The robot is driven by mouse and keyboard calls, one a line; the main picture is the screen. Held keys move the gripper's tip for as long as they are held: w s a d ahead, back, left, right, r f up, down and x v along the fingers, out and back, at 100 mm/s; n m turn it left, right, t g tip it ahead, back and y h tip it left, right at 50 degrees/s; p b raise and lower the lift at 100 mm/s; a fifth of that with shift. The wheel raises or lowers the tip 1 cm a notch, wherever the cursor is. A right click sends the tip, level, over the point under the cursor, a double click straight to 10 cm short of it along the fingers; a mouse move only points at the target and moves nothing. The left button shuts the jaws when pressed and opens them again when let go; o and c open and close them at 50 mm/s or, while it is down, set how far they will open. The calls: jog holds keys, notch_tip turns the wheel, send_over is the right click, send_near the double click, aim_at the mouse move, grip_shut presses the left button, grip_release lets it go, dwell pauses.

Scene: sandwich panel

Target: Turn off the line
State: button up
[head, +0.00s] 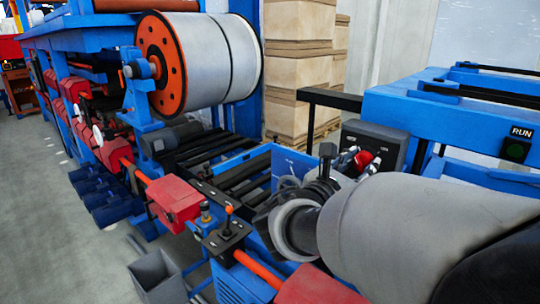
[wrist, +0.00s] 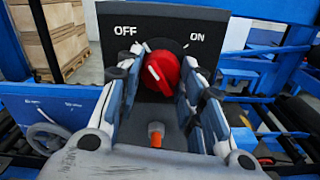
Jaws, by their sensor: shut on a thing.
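A red rotary knob (wrist: 161,74) sits on a dark switch panel (wrist: 125,28) marked OFF at the upper left and ON at the upper right. A white mark shows on the left part of the knob's face. My gripper (wrist: 162,66) has one finger on each side of the knob and is shut on it. In the head view the knob (head: 363,160) shows partly behind my gripper (head: 352,160), on the dark switch box (head: 384,141). A RUN sign (head: 521,132) has a dark green lamp (head: 515,151) below it, which looks dim.
A blue frame (head: 420,104) with rails stands around the switch box. A joystick box with an orange-tipped lever (head: 229,211) and red housings (head: 174,199) line the front left. A large grey roll (head: 212,62) hangs at the upper left. Stacked cardboard boxes (head: 298,75) stand behind.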

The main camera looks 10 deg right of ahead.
jog(key=shift+r+n+p, duration=0.15)
jog(key=shift+n+p, duration=0.55)
jog(key=shift+n, duration=0.2)
jog(key=o, duration=1.1)
jog(key=shift+c, duration=0.2)
jog(key=v, duration=1.2)
jog(key=shift+s+f, duration=0.1)
jog(key=shift+f, duration=0.1)
